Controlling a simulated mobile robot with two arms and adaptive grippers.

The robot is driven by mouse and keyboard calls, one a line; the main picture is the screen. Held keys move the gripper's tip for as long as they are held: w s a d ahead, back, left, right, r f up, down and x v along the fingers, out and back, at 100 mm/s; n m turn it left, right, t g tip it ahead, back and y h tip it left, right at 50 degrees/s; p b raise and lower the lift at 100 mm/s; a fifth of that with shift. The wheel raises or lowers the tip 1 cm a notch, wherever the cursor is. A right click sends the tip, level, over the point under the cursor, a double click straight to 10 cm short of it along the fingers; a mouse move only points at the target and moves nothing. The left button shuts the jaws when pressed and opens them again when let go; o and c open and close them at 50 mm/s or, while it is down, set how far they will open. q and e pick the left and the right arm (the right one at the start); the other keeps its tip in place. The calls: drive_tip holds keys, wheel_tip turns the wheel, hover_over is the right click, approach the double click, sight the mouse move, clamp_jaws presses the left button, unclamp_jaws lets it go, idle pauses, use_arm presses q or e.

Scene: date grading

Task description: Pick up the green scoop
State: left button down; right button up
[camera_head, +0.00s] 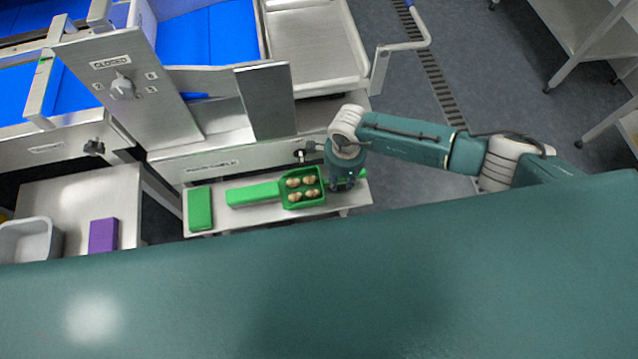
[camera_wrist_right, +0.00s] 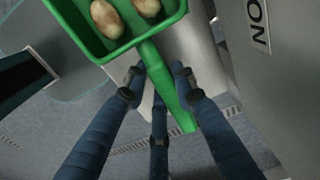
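In the right wrist view the pan fills the top and the green handle (camera_wrist_right: 165,85) runs down between my fingers as seen. My right gripper (camera_head: 342,183) is beside the right end of the pan. In the right wrist view its blue fingers (camera_wrist_right: 158,82) are spread apart, so it is open. I cannot tell whether a finger touches the scoop. My left gripper is not in view.
A green block (camera_head: 200,209) lies left of the scoop. A purple block (camera_head: 103,235) and a grey bin (camera_head: 45,240) stand on a lower-left table. A metal machine with a switch panel (camera_head: 122,86) rises behind the shelf. Open floor (camera_head: 480,75) lies at the right.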

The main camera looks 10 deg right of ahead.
clamp_jaws()
drive_tip(key=shift+r, duration=0.15)
